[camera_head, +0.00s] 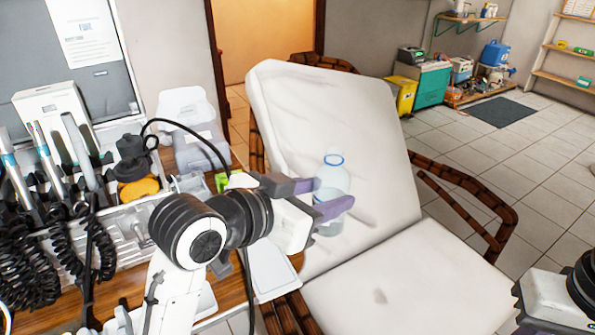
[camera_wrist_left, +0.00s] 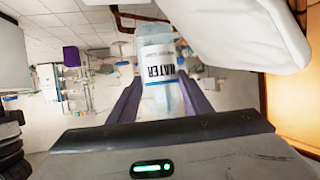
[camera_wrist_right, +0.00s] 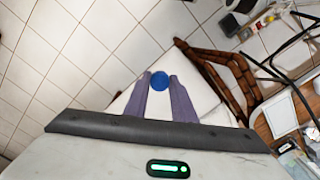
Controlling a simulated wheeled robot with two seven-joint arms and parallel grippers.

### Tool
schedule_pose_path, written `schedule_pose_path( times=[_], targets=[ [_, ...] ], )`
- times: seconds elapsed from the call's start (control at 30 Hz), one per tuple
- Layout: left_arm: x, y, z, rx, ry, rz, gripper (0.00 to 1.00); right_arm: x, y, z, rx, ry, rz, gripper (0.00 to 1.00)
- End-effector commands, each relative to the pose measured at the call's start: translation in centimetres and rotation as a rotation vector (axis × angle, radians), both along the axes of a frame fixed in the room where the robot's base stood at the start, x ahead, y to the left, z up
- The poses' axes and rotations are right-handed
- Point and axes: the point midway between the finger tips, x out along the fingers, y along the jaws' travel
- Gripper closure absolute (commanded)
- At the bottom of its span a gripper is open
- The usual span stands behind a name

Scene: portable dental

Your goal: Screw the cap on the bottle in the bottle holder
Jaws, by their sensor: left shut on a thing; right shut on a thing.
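A clear water bottle (camera_head: 331,178) is held in the air between the purple fingers of my left gripper (camera_head: 328,200), in front of the white chair back. It stands roughly upright, and its narrow neck shows no cap. In the left wrist view, the bottle (camera_wrist_left: 160,65) has a white label reading WATER, and the left gripper (camera_wrist_left: 160,88) is shut on its sides. In the right wrist view, a round blue cap (camera_wrist_right: 159,81) is between the fingertips of my right gripper (camera_wrist_right: 158,90), away from the bottle. I cannot make out the bottle holder for certain.
A reclined white chair (camera_head: 405,285) with brown arms fills the middle. A wooden counter (camera_head: 105,300) at left carries dental handpieces (camera_head: 50,160), coiled black cords and a yellow-orange item (camera_head: 138,188). Shelves and a teal cabinet (camera_head: 431,85) stand far back. Tiled floor is free at right.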

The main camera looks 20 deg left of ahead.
Motion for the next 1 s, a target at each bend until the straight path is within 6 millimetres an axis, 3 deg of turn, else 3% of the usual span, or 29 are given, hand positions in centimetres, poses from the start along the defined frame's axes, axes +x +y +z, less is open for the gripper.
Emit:
schedule_pose_path(
  times=[0.2,0.4,1.0],
  targets=[
    [0.0,-3.5,-2.3,0.002,0.0,-0.165,0.95,0.0,0.0,0.0,0.0,0.0,0.0,0.97],
    [0.0,-5.8,-3.5,0.0,-0.002,-0.27,0.95,0.0,0.0,0.0,0.0,0.0,0.0,0.97],
    [0.0,-6.7,-4.1,-0.001,-0.002,-0.31,0.95,0.3,0.3,0.2,0.0,-0.001,-0.005,0.97]
  ],
)
